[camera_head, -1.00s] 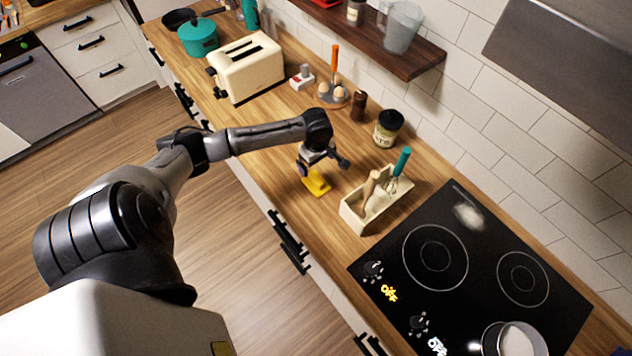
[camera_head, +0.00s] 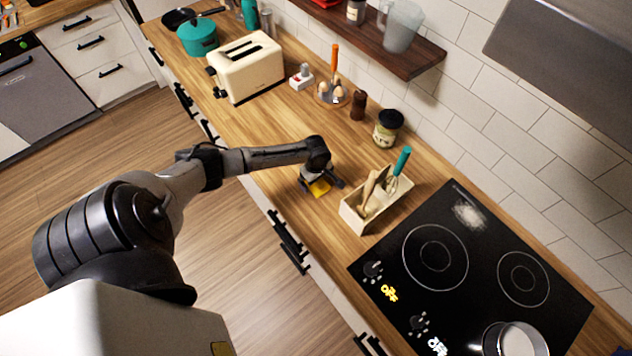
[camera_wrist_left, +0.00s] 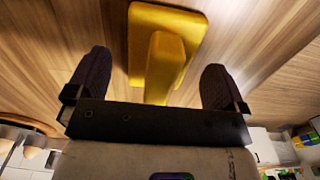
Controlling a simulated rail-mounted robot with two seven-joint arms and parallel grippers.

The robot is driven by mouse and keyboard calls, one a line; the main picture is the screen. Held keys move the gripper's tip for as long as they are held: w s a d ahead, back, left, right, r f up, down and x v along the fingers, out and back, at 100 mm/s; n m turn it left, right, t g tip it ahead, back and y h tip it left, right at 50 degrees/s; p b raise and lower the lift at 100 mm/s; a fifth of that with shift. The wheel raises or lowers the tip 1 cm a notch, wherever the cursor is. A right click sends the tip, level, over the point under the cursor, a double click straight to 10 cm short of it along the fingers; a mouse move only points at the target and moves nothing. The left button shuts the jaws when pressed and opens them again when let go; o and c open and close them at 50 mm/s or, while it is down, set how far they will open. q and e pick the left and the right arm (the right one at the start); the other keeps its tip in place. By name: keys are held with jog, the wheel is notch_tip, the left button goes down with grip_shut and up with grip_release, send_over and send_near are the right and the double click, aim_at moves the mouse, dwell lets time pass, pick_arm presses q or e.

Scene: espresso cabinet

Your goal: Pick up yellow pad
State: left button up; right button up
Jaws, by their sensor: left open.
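The yellow pad (camera_head: 319,188) lies on the wooden counter, to the left of the cream utensil box. In the left wrist view the yellow pad (camera_wrist_left: 165,50) shows a flat base with a raised ridge or handle. My left gripper (camera_head: 320,187) is low over the pad. In the left wrist view its two dark fingertips (camera_wrist_left: 158,75) are apart, one on each side of the raised part, with gaps on both sides. Part of the pad is hidden by the gripper in the head view. My right gripper is not in view.
The cream box (camera_head: 374,211) with utensils stands close to the right of the gripper. The black cooktop (camera_head: 470,275) lies further right. A jar (camera_head: 387,128), a brown mill (camera_head: 358,104) and a toaster (camera_head: 248,68) stand behind. The counter left of the pad is clear.

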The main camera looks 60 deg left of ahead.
pick_arm(q)
jog(key=shift+f, duration=0.75)
jog(key=c, duration=1)
